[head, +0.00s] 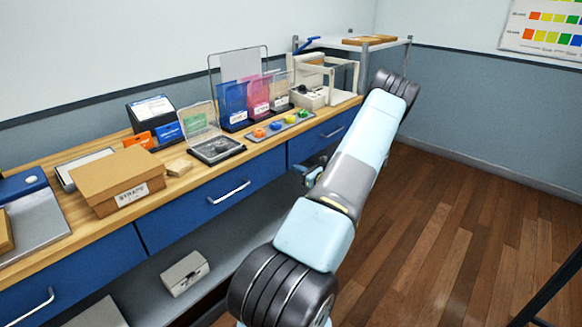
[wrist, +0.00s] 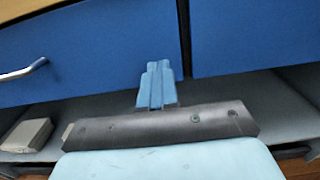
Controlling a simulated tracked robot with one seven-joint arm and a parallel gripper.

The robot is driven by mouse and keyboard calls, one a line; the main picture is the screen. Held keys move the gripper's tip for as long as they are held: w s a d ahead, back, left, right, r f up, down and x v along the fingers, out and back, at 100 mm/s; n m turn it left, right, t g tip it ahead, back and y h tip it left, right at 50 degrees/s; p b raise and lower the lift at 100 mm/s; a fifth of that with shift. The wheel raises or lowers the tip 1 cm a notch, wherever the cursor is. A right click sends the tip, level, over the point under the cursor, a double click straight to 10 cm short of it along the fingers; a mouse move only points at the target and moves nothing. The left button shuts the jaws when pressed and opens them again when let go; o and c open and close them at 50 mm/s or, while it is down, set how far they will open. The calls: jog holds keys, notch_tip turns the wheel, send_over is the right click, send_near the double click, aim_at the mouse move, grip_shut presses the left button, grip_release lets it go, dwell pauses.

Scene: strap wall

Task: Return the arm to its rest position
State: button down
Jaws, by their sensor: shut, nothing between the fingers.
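My gripper (wrist: 157,83) shows in the wrist view with its two blue fingers together and nothing between them. It is in front of the blue drawer fronts, with the grey lower shelf under it. In the head view my arm reaches up and to the right in front of the bench, bends at its far joint and comes back down. Only a small part of my gripper (head: 311,178) shows there, beside the arm and close to the drawer fronts.
The wooden bench (head: 190,176) holds a cardboard box (head: 118,178), an open clear case (head: 214,147), coloured folders (head: 257,97) and a tray of coloured pieces (head: 280,127). A grey box (head: 185,273) sits on the lower shelf.

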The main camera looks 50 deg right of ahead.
jog(key=s, duration=0.7)
